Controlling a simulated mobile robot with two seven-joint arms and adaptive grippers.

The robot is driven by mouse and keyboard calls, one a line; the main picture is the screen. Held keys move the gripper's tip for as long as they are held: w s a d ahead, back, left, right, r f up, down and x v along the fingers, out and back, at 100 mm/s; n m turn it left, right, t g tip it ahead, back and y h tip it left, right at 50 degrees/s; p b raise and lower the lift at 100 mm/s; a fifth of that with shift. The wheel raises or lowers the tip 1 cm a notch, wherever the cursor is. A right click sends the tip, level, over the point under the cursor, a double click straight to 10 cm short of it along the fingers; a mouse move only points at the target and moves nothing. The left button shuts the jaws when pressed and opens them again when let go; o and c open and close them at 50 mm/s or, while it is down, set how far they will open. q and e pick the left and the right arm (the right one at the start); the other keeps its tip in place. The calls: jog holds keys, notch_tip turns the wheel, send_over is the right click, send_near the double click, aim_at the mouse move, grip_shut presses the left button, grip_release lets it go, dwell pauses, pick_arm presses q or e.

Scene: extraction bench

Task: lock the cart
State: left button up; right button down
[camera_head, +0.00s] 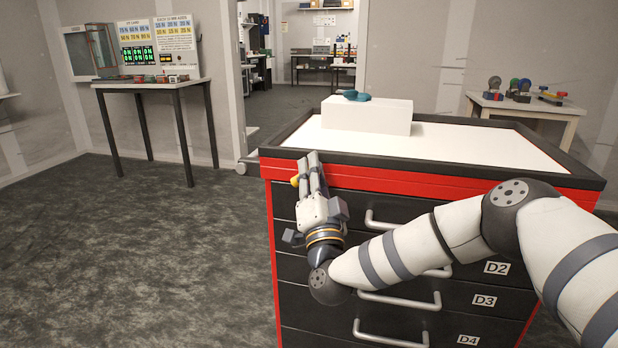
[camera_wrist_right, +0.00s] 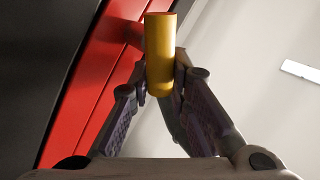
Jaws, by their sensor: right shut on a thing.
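The cart (camera_head: 283,235) is a red cabinet with black drawers and a dark-edged white top. A small yellow cylinder (camera_wrist_right: 160,50) sticks out by the cart's red upper band, and a bit of it shows in the head view (camera_head: 294,181). My right gripper (camera_head: 311,165) is at the cart's upper left front corner, its fingers shut on the yellow cylinder. In the wrist view the fingertips (camera_wrist_right: 163,85) close around its lower end. Whatever the cylinder joins is hidden. My left gripper is not in view.
A white box (camera_head: 367,116) with a teal object (camera_head: 356,95) stands on the cart top. Drawer handles (camera_head: 400,299) jut from the front. A table with panels (camera_head: 152,86) stands at the back left, a smaller table (camera_head: 525,105) at the back right. The floor on the left is clear.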

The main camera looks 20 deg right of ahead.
jog(key=m+h+b, duration=0.1)
jog(key=m, duration=0.1)
jog(key=f+m+h+b, duration=0.1)
jog(key=m+h, duration=0.1)
jog(key=f+m+h+b, duration=0.1)
jog(key=m+h+b, duration=0.1)
jog(key=m, duration=0.1)
jog(key=shift+s+d+g, duration=0.15)
jog(key=shift+g, duration=0.15)
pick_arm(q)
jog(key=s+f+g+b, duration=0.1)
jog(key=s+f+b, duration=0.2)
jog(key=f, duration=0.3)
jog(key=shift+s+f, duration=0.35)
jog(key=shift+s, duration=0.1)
pick_arm(e)
jog(key=shift+m+g+h, duration=0.8)
jog(key=shift+m+h, duration=1.2)
jog(key=shift+m, duration=0.9)
jog(key=c, duration=1.8)
grip_release()
jog(key=v, duration=1.2)
